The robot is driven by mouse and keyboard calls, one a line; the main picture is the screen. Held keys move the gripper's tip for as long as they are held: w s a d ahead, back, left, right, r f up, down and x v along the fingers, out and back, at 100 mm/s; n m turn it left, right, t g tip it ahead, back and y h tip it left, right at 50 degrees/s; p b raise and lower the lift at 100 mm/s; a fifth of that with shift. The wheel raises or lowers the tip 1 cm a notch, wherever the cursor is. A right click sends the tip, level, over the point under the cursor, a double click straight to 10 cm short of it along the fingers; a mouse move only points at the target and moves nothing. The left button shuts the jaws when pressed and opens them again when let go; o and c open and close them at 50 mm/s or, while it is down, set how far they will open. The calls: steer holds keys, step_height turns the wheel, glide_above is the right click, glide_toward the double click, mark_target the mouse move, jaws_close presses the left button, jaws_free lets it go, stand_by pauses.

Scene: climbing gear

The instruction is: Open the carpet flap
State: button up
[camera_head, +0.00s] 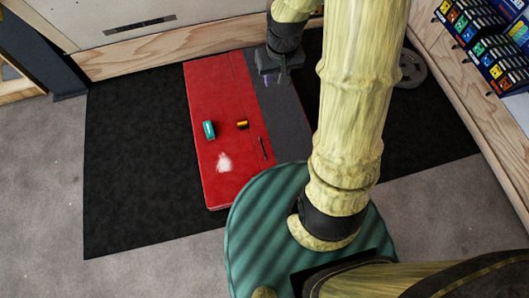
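A red pad (213,95) lies flat on a black mat. A dark grey carpet strip (282,122) lies along the pad's right side, partly hidden by my arm; it looks like the carpet flap and appears flat. My gripper (268,82) points down over the strip's far end. A small purple patch shows at its tip. Whether its fingers are open or shut, or touch the strip, I cannot tell.
A teal item (208,130), a small yellow and black item (242,125), a thin black stick (263,148) and white powder (223,162) are on the pad. A grey disc (411,69) lies right. A rack of colourful boxes (490,45) stands far right. The black mat (130,165) is clear at left.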

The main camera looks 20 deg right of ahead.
steer(key=g+y+b, duration=0.2)
steer(key=b, duration=2.9)
glide_above(265, 146)
steer(key=s+d, duration=0.2)
steer(key=s, duration=0.1)
steer(key=w+d+f+x, duration=0.1)
steer(key=d+x, duration=0.2)
steer(key=x, duration=1.2)
steer(key=d+x, duration=0.3)
steer(key=x, duration=1.3)
steer(key=w+d+f+x, duration=0.1)
steer(key=d+x, duration=0.3)
steer(key=x, duration=1.1)
steer(key=shift+s+f, duration=0.1)
steer(key=shift+s, duration=0.05)
steer(key=b+x, duration=0.3)
steer(key=x, duration=0.2)
steer(key=b+x, duration=0.4)
steer(key=x, duration=0.2)
steer(key=b+x, duration=0.3)
steer(key=x, duration=0.3)
steer(key=shift+w+f, duration=0.25)
steer(key=shift+w, duration=0.05)
steer(key=shift+c, duration=0.3)
jaws_close()
